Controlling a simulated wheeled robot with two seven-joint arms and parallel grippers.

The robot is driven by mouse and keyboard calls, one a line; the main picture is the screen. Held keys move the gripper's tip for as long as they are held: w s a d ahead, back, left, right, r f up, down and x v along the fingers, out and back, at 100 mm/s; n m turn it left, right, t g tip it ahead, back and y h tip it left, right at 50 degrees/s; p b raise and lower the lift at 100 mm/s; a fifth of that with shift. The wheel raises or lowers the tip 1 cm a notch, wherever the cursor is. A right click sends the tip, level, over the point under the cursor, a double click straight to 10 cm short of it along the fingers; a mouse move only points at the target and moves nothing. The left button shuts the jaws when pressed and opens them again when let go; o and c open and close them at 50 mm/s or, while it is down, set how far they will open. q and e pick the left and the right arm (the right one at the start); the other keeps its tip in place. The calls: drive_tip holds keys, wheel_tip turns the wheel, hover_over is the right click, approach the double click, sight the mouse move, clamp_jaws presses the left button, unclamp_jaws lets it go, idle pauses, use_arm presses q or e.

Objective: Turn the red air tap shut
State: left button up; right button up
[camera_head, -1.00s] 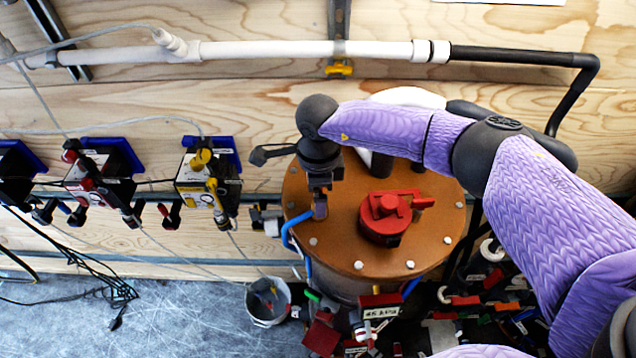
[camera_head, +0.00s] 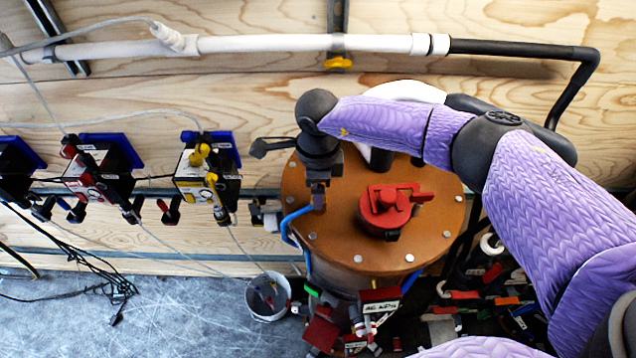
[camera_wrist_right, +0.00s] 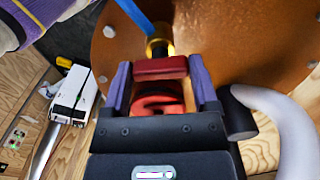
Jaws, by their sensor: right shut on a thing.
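The red air tap (camera_wrist_right: 160,68) shows in the right wrist view as a red bar handle below a brass fitting with a blue hose. My right gripper (camera_head: 318,200) points down over the left part of the brown round tank lid (camera_head: 345,245). In the right wrist view its two purple fingers stand on either side of the red handle, shut on it. In the head view the gripper hides the tap, and the blue hose (camera_head: 292,222) runs down beside it. My left gripper is not in view.
A larger red fitting (camera_head: 390,205) sits on the lid, right of my gripper. Black-and-blue wall boxes (camera_head: 105,160) and a yellow-marked box (camera_head: 208,170) stand left. A grey bucket (camera_head: 268,298) and clustered red-handled parts (camera_head: 380,300) lie below.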

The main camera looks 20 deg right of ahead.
drive_tip(key=m+b, duration=0.1)
drive_tip(key=m, duration=0.3)
drive_tip(key=m+b, duration=0.1)
drive_tip(key=m, duration=0.3)
drive_tip(key=shift+w+m, duration=0.1)
drive_tip(key=shift+m, duration=0.3)
drive_tip(key=m+b, duration=0.1)
drive_tip(key=m, duration=0.3)
drive_tip(key=shift+r, duration=0.1)
drive_tip(key=shift+d+m+b, duration=0.1)
drive_tip(key=shift+m+b, duration=0.2)
drive_tip(key=shift+m, duration=1.8)
drive_tip(key=o, duration=1.1)
drive_tip(key=shift+r, duration=0.1)
wheel_tip(320, 180, up, 10)
drive_tip(key=shift+f+b, duration=0.15)
drive_tip(key=shift+b, duration=1)
